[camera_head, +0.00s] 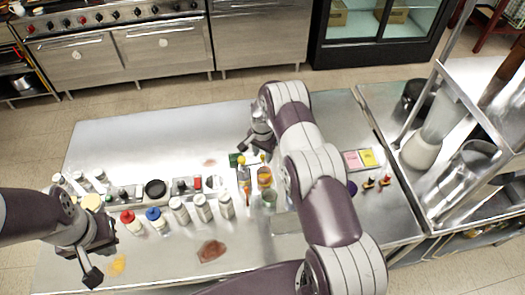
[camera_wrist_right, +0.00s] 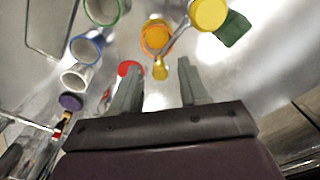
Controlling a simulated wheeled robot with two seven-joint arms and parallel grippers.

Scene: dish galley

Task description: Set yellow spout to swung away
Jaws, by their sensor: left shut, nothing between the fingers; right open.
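The yellow spout (camera_wrist_right: 160,68) shows in the right wrist view as a thin bar with a yellow tip, running from a round yellow top (camera_wrist_right: 208,14). The bar passes over or beside an orange-rimmed cup (camera_wrist_right: 157,24). In the head view the yellow top (camera_head: 241,160) stands mid-table, and my right arm partly hides this area. My right gripper (camera_wrist_right: 159,82) is open; the spout tip appears between its fingertips in the picture, with no contact visible. My left gripper (camera_head: 92,276) is shut and empty over the table's front left.
A green patch (camera_head: 234,159) lies beside the spout. Cups stand close by, including a blue-rimmed one (camera_wrist_right: 87,46). Several bottles (camera_head: 203,207) and a condiment row line the table's left half. A blender (camera_head: 425,145) stands on the right counter. The table's back left is clear.

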